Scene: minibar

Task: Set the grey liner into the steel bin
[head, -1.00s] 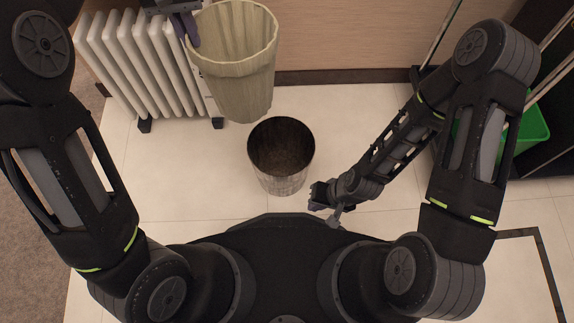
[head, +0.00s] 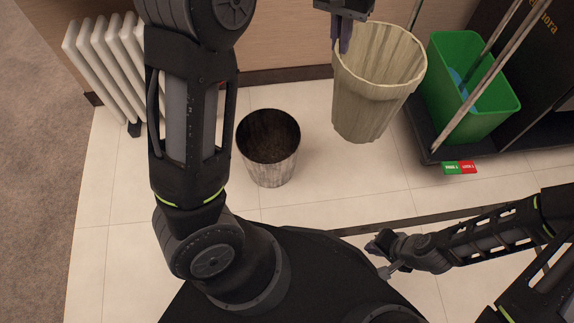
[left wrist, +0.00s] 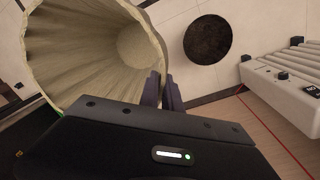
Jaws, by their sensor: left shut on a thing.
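The grey liner (head: 375,85) looks pale beige-grey and is an open, ribbed tub. My left gripper (head: 342,40) is shut on its rim at the upper left, and the liner hangs mouth up, slightly tilted, right of the bin in the head view. In the left wrist view the liner (left wrist: 75,55) fills the upper left, with its rim between the fingers (left wrist: 165,92). The steel bin (head: 270,168) stands upright on the floor with a dark, empty-looking inside; its dark mouth (left wrist: 208,38) shows in the wrist view. My right gripper (head: 382,255) is low, away from both; its jaws are unclear.
A white radiator (head: 105,70) stands against the wall at the upper left. A cart at the right carries a green bucket (head: 465,95) and slanting poles. A red and green card (head: 460,168) is by the cart. The tiled floor around the bin is clear.

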